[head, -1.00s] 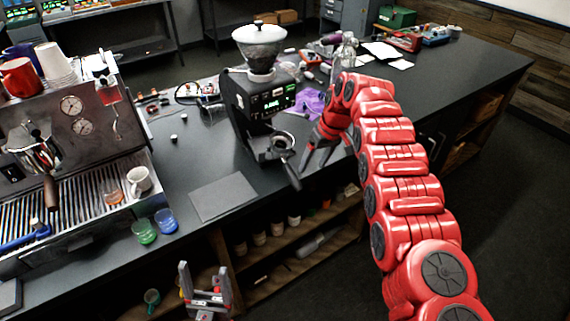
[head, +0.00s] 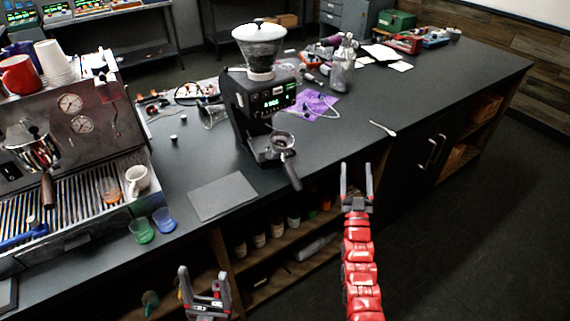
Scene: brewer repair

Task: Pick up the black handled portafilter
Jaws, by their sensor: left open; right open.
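A black handled portafilter (head: 291,172) sits at the front of the grinder (head: 266,100), its round basket under the spout and its handle pointing toward the counter's front edge. Another portafilter with a brown handle (head: 48,190) is at the espresso machine on the left. My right gripper (head: 356,180) is open and empty, pointing up in front of the counter, to the right of the black handle and apart from it. My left gripper (head: 203,285) is open and empty low in front of the counter, left of the handle.
The espresso machine (head: 90,120) fills the left. A green glass (head: 142,231) and a blue glass (head: 164,220) stand before it. A grey mat (head: 223,196) lies left of the grinder.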

